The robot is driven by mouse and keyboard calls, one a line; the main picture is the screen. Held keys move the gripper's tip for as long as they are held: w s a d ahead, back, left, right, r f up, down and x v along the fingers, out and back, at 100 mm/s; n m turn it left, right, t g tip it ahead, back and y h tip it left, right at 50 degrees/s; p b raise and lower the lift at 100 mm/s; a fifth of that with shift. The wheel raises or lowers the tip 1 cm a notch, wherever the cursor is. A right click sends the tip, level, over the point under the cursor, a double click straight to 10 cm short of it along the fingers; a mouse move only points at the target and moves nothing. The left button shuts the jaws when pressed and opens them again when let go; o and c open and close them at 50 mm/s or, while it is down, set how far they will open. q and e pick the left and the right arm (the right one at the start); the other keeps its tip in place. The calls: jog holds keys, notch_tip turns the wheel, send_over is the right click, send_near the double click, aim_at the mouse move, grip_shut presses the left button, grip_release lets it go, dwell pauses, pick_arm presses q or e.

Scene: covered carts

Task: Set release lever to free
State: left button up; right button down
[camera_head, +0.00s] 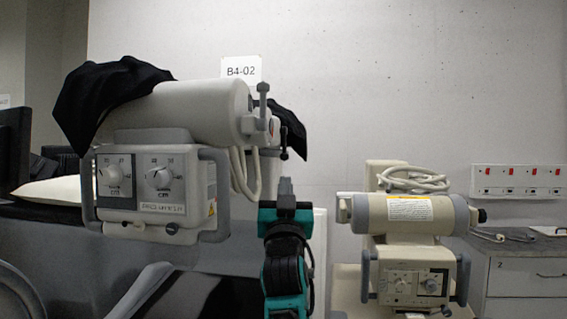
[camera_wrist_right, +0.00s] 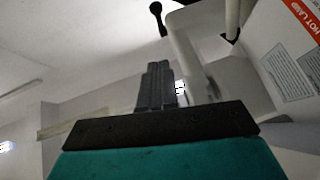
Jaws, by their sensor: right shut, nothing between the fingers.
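A white, cylinder-shaped machine head (camera_head: 190,105) hangs at the left of the head view, with a dial box (camera_head: 155,185) under it. At its right end a grey lever (camera_head: 263,92) stands up, and a dark-knobbed lever (camera_head: 284,153) points down. I cannot tell which is the release lever. A black-knobbed lever (camera_wrist_right: 157,12) also shows at the top of the right wrist view. My right gripper (camera_head: 286,184) is shut and empty, pointing up just below the dark knob and apart from it in the picture. Its fingers (camera_wrist_right: 157,85) are together in the wrist view. My left gripper is out of view.
A black cloth (camera_head: 105,95) lies over the machine head. Pale hoses (camera_head: 240,175) hang beside my right gripper. A second, beige machine (camera_head: 410,215) stands at the right, before a grey cabinet (camera_head: 525,275). A sign B4-02 (camera_head: 241,70) is on the wall.

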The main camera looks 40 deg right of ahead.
jog(key=p, duration=0.3)
send_near(285, 150)
notch_tip(285, 150, up, 4)
jog(key=shift+w+d+f+b, duration=0.3)
jog(key=shift+w+d+b, duration=0.4)
jog(key=shift+w, duration=0.1)
jog(key=shift+w+d+f+b, duration=0.3)
jog(key=shift+w+d+b, duration=0.25)
jog(key=shift+w+d, duration=0.25)
